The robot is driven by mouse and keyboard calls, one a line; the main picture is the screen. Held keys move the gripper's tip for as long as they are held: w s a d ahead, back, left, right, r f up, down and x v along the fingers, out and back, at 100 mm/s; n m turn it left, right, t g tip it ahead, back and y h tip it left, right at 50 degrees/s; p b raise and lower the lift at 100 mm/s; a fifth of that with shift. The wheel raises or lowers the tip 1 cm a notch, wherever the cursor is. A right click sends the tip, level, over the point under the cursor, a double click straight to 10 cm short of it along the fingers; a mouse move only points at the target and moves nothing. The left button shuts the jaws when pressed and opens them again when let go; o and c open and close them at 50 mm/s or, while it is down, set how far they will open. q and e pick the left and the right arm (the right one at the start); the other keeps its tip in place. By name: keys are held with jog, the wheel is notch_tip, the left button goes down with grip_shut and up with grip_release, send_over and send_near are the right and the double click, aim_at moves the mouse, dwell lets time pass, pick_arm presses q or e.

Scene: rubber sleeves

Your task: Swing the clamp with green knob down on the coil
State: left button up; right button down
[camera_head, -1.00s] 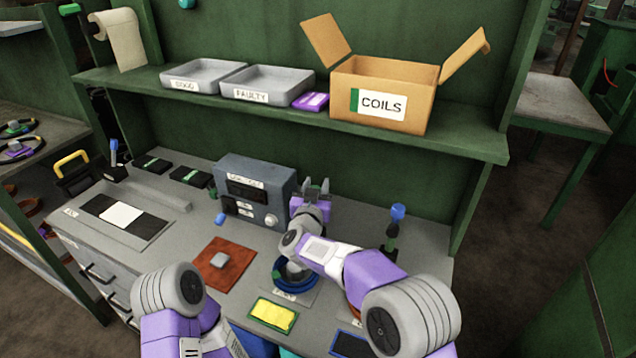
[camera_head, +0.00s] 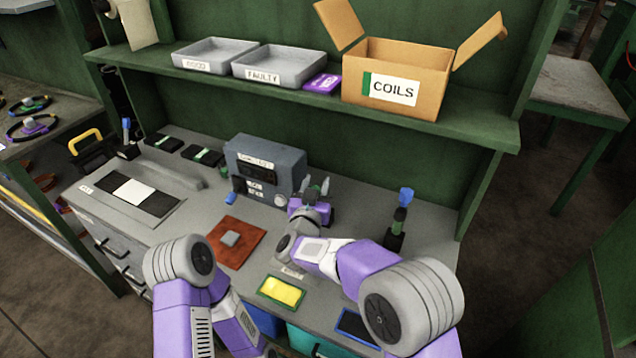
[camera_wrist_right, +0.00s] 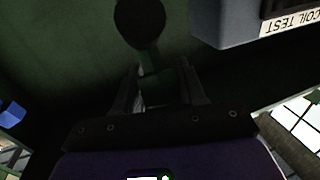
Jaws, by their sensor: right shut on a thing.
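My right gripper (camera_head: 317,190) is at the right side of the grey tester, above the bench. In the right wrist view its two fingers (camera_wrist_right: 162,88) are shut on a dark green upright part of a clamp (camera_wrist_right: 150,62). A round, dark knob (camera_wrist_right: 140,22) sticks out beyond the fingertips; its colour is hard to tell in the shade. In the head view the clamp is mostly hidden by my gripper and wrist. The coil is hidden behind my right forearm. My left arm is at the lower left, with its gripper out of view.
The grey tester (camera_head: 262,167) stands close left of my gripper. A blue-topped upright clamp (camera_head: 403,205) stands to the right. A red mat (camera_head: 236,243) and a yellow pad (camera_head: 283,291) lie in front. The shelf above holds grey trays and a coils box (camera_head: 392,85).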

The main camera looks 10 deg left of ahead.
jog(key=shift+s+a+r, duration=0.15)
jog(key=shift+a+r, duration=0.15)
jog(key=shift+a, duration=0.05)
jog(key=c, duration=1.1)
grip_release()
jog(key=o, duration=0.3)
jog(key=shift+s+r, duration=0.1)
jog(key=shift+s, duration=0.1)
jog(key=shift+o, duration=0.2)
jog(key=shift+w+d+f, duration=0.15)
jog(key=shift+f, duration=0.05)
jog(key=s+p, duration=0.1)
jog(key=s, duration=0.6)
jog(key=shift+s+a, duration=0.2)
jog(key=shift+s, duration=0.1)
